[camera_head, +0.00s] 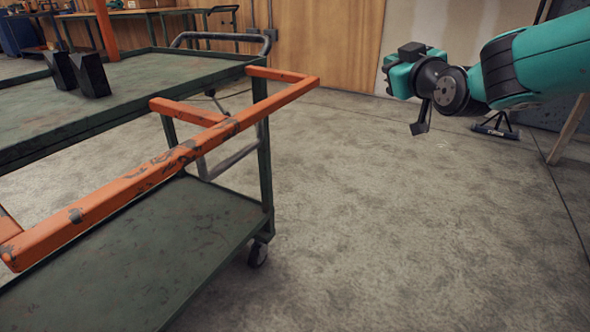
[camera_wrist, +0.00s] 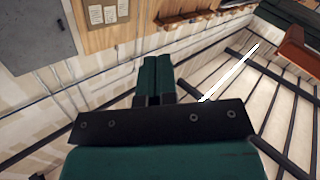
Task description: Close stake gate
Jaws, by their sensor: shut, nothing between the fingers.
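The orange stake gate (camera_head: 160,170) is a worn bar frame on the near side of a green cart (camera_head: 70,108). Its long rail stands out from the deck edge, and short bars run from the rail back toward the deck. The rail's left end is at the picture's edge. My gripper (camera_wrist: 153,62) is shut and empty, with its two green fingers side by side in the wrist view. In the head view my arm's end is at the upper right, over the floor, well to the right of the gate and apart from it.
Black blocks (camera_head: 90,74) and an orange post (camera_head: 106,30) stand on the deck. The cart has a handle (camera_head: 268,42), a lower shelf (camera_head: 140,250) and a caster (camera_head: 257,254). A workbench (camera_head: 150,12) stands behind. Open concrete floor (camera_head: 390,230) lies right of the cart.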

